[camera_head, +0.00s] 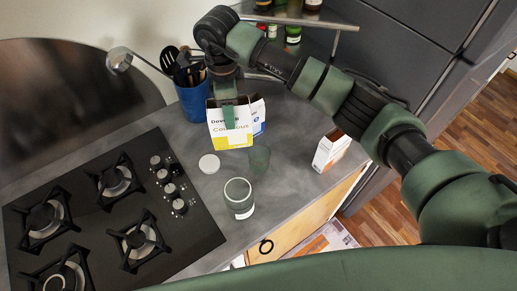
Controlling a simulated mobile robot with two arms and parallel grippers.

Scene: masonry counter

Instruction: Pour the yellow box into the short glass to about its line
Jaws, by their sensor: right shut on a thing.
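The yellow box (217,131), white with a yellow lower band and "Couscous" print, stands roughly upright at the back middle of the counter. Flaps show at its top. My right gripper (229,118) comes down from above and is shut on it, one finger in front of its printed face. I cannot tell whether the box touches the counter. My left gripper is not in view.
A white and orange carton (330,150) stands right. A blue utensil holder (194,100) is behind, a gas hob (110,215) left. Bottles (293,34) stand at the back.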

